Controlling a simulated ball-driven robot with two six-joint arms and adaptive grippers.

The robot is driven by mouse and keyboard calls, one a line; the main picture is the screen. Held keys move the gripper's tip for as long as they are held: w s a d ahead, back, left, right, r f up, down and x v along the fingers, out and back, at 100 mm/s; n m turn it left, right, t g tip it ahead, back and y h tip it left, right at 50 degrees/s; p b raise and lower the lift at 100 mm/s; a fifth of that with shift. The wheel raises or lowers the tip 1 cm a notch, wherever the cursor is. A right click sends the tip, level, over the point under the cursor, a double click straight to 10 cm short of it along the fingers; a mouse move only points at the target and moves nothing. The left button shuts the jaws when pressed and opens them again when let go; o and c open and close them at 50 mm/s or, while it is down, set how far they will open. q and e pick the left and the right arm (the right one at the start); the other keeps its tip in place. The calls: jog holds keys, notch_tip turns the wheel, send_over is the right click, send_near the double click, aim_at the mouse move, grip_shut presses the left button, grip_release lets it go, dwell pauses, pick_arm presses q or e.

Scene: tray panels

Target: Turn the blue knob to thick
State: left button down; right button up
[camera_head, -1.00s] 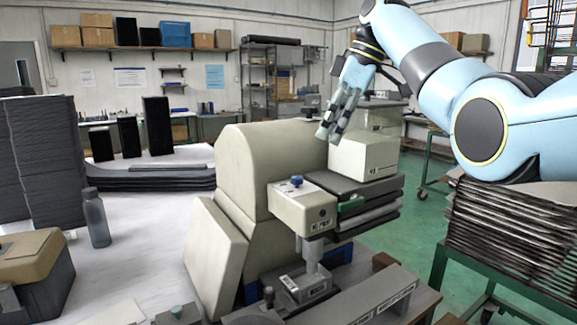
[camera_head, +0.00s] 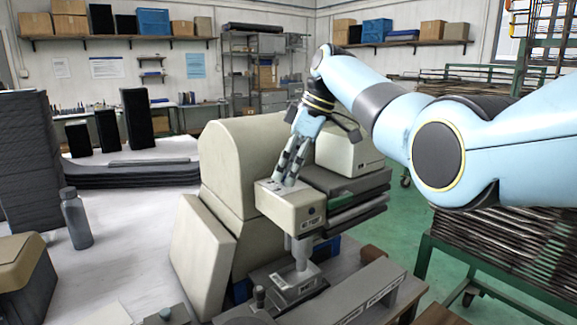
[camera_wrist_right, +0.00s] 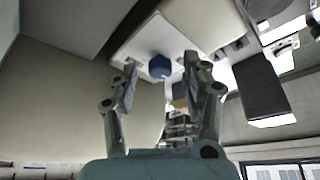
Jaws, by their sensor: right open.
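The blue knob (camera_wrist_right: 159,67) sits on the pale top face of the machine head (camera_wrist_right: 135,45) in the right wrist view. My right gripper (camera_wrist_right: 158,75) is open, with one finger on either side of the knob in that view. I cannot tell whether the fingers touch it. In the head view my right gripper (camera_head: 285,180) points down at the top of the beige machine's head (camera_head: 288,208). The fingers hide the knob there. Thickness markings cannot be read. My left gripper does not show.
The rounded beige machine body (camera_head: 230,160) stands beside the head. Dark stacked trays (camera_head: 350,185) lie to the head's right. A grey bottle (camera_head: 75,218) stands on the white table (camera_head: 125,235) at left. A rack of dark panels (camera_head: 500,240) is at right.

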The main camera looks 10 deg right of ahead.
jog(key=shift+f, duration=0.15)
jog(key=shift+c, duration=0.4)
grip_shut()
